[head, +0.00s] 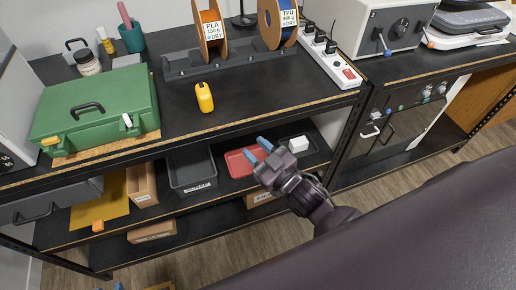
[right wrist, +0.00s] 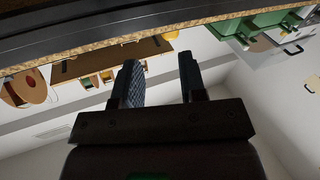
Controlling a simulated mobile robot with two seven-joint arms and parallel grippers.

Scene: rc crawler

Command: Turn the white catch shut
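A green case (head: 95,105) with a black handle lies closed on the bench at the left in the head view. Its white catch (head: 127,121) is on the front edge, right side, and appears to stand out from the case; its exact angle is too small to tell. A yellow catch (head: 51,141) is at the front left corner. My right gripper (head: 257,150) is open and empty in front of the lower shelf, well right of the case. In the right wrist view its fingers (right wrist: 160,75) are apart, and the green case (right wrist: 255,24) shows at upper right. Blue tips, apparently my left gripper's (head: 118,286), barely show at the bottom edge.
The bench's front edge (head: 215,130) lies between my right gripper and the bench top. A yellow tool (head: 204,97) lies right of the case. A spool rack (head: 225,60) and a power strip (head: 333,66) stand behind.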

